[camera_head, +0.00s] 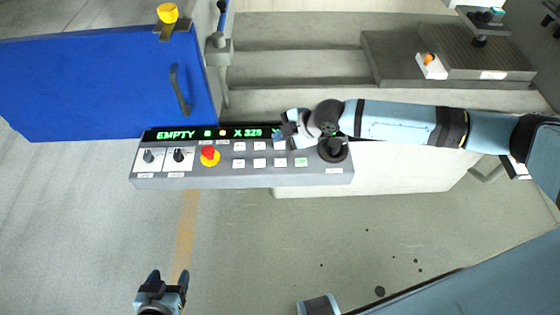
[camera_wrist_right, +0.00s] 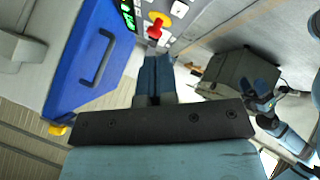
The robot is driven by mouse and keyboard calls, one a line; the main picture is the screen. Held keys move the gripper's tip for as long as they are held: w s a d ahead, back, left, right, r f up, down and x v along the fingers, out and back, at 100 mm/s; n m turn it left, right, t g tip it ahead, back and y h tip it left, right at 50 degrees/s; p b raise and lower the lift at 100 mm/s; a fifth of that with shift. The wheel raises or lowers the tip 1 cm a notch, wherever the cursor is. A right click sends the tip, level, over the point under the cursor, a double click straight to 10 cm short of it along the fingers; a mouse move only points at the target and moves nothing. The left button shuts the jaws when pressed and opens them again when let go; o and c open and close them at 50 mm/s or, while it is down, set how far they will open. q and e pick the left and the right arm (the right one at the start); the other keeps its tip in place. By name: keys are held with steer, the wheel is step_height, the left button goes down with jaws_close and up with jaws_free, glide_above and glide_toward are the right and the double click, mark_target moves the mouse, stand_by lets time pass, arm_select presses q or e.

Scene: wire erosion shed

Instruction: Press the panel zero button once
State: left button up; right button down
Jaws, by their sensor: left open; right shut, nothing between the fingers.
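My right gripper (camera_head: 284,133) is shut and empty over the upper right part of the panel, covering part of the display and perhaps some buttons. Whether it touches the panel is unclear. Its closed fingers (camera_wrist_right: 157,62) point toward the panel in the right wrist view. My left gripper (camera_head: 163,283) is open and empty, low in front of the panel.
The display (camera_head: 205,133) reads EMPTY and X 325. A blue door (camera_head: 100,88) stands at left.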

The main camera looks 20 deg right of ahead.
steer(key=b, duration=0.6)
glide_above(281, 164)
step_height(281, 164, down, 7)
steer(key=shift+w+r, duration=0.1)
steer(key=shift+w, duration=0.05)
steer(key=shift+f, duration=0.75)
steer(key=shift+f+b, duration=0.2)
steer(key=shift+b, duration=0.1)
stand_by(0.6)
steer(key=shift+f, duration=0.15)
steer(key=shift+f, duration=0.25)
